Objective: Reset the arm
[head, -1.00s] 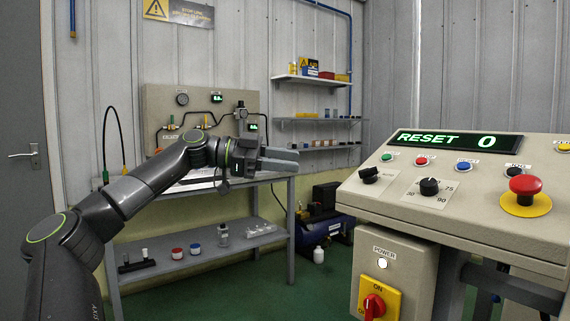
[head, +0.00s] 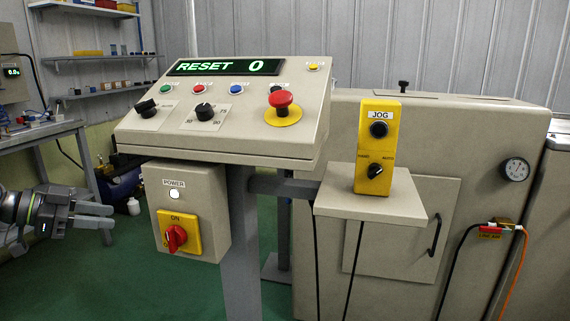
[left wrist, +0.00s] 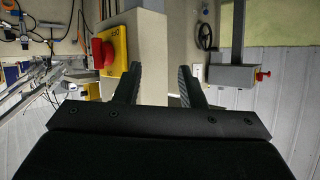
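My left gripper (head: 108,216) is at the left edge of the head view, low and left of the power box, and apart from it. Its two fingers are apart with nothing between them; the left wrist view (left wrist: 161,80) also shows the gap. The slanted control panel (head: 145,115) has a display (head: 225,67) reading "RESET 0". Its green, red and blue buttons, selector knobs and red emergency stop (head: 281,99) show. My right gripper is in neither view.
A power box (head: 193,247) with a red rotary switch (head: 174,238) hangs under the panel. A yellow jog box (head: 378,145) stands on a shelf (head: 372,204) to the right. A large beige machine (head: 470,130) fills the right. Green floor is open below my left gripper.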

